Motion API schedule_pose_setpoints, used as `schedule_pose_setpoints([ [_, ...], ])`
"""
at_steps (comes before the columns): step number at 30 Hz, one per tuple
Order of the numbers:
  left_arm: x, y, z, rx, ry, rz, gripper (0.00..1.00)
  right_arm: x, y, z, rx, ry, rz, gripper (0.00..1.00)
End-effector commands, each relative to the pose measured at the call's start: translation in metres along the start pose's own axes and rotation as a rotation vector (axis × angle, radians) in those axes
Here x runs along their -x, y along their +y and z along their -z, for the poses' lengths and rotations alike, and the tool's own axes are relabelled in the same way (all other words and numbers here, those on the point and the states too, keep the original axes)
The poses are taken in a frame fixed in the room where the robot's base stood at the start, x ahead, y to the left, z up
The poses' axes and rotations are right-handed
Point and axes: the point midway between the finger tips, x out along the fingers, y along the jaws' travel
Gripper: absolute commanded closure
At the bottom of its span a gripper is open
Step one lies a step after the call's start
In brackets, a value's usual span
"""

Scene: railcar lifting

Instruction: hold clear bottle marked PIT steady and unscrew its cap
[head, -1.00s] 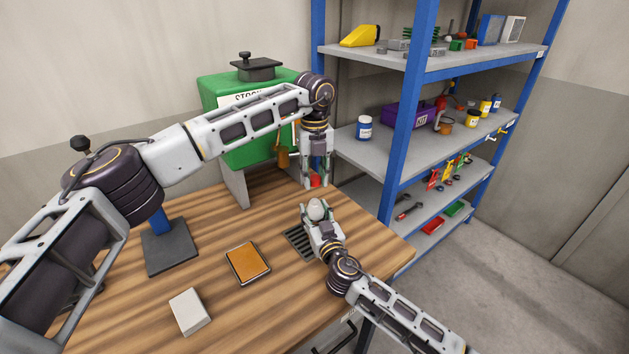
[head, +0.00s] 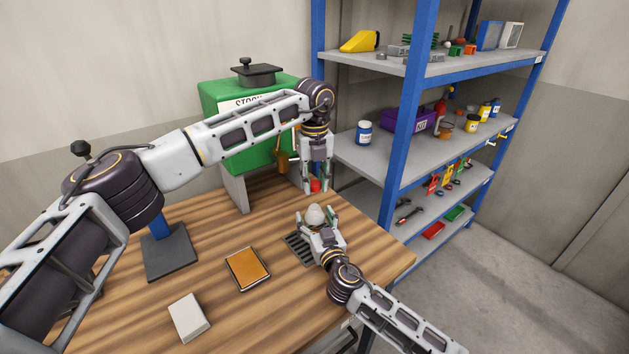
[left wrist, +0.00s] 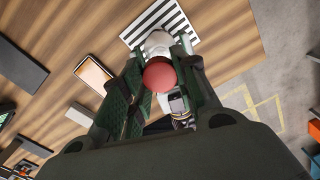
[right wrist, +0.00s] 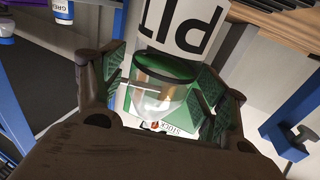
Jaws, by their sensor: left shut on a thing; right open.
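The bottle (head: 315,214) stands roughly upright by the dark slotted grate (head: 297,247); its base is hidden. In the right wrist view the bottle (right wrist: 178,35) shows a white label reading PIT, upside down, and a clear part. My right gripper (head: 317,218) is open, with its fingers on either side of the bottle. My left gripper (head: 315,184) is shut on a red cap (head: 315,185), which it holds above the bottle, apart from it. The red cap (left wrist: 160,75) also shows between the left fingers in the left wrist view, with the pale bottle beyond.
An orange-topped pad (head: 247,268) and a pale block (head: 189,317) lie on the wooden table. A green STOCK bin (head: 235,150) stands behind my left gripper. A blue-posted shelf (head: 398,120) with several items stands close on the right.

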Motion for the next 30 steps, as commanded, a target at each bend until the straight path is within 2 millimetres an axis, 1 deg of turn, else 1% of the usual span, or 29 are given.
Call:
schedule_pose_setpoints([
  [30,0.0,0.0,0.0,0.0,0.0,0.0,0.99,0.083,0.0,-0.001,0.0,-0.002,0.0,0.27],
])
